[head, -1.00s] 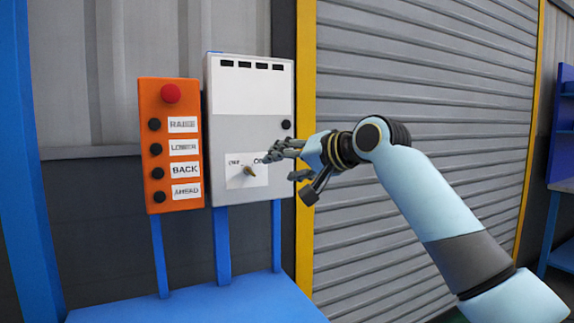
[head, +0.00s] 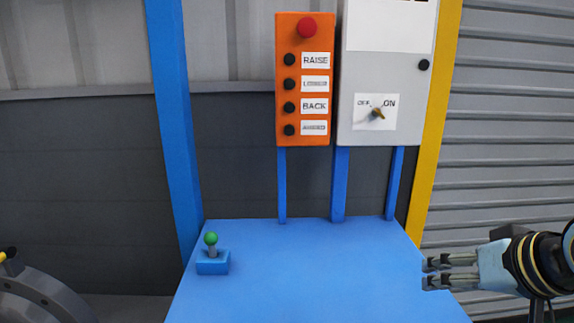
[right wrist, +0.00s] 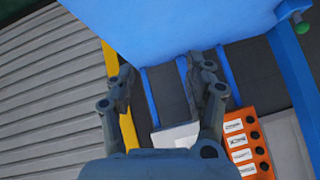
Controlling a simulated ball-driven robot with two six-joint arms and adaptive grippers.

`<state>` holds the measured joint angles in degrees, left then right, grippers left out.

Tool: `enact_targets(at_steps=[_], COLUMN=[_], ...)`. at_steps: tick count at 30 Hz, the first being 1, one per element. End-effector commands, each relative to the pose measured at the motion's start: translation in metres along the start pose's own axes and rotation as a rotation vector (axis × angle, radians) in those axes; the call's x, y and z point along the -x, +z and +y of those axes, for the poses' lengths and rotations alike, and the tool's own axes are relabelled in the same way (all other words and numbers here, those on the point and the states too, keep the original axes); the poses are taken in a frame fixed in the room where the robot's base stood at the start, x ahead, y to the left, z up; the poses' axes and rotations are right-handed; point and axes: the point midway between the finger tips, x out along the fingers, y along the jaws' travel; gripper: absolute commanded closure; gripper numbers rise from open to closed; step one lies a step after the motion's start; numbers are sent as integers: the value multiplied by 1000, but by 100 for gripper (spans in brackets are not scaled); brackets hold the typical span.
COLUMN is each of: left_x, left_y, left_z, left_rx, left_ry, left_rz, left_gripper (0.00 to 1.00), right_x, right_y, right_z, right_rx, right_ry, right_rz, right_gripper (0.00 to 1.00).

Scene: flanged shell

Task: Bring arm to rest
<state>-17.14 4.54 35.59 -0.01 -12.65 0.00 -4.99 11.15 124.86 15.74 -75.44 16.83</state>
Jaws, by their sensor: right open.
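My right gripper (head: 430,272) is at the lower right of the head view, beside the right edge of the blue table (head: 310,270). Its fingers are apart with nothing between them, and part of my right arm runs out of the picture. In the right wrist view the open fingers (right wrist: 160,78) also hold nothing. The grey switch box (head: 388,80) with a rotary knob (head: 377,113) between OFF and ON labels stands up and left of the gripper, well apart from it. My left gripper is out of view.
An orange button box (head: 304,80) with a red button stands left of the switch box. A green-topped lever (head: 211,240) sits on the table's left part. A grey flanged part (head: 40,298) shows at the lower left. A yellow post (head: 434,130) borders the shutter.

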Motion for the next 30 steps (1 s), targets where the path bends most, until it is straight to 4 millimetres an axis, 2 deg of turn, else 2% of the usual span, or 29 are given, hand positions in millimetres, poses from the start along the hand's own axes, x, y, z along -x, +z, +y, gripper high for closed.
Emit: enact_targets(at_steps=[1, 3, 6, 12, 18, 21, 26, 30], left_x=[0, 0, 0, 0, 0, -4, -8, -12], left_y=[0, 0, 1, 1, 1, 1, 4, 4], left_z=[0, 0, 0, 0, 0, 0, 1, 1], left_rx=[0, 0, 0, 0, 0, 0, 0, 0], left_ry=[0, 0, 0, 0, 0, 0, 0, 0], left_rz=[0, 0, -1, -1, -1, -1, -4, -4], left_gripper=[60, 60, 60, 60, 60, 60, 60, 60], right_x=[8, 19, 36, 71, 105, 73, 32, -6], right_y=[31, 64, 102, 161, 206, 219, 246, 279], right_z=[6, 14, 25, 40, 54, 64, 80, 97], right_rx=[36, 83, 138, 224, 293, 286, 279, 271], right_ry=[33, 72, 118, 186, 240, 241, 244, 247], right_rz=[-51, -111, -185, -316, -434, -441, -458, -478], right_gripper=[46, 46, 46, 46, 46, 46, 46, 46])
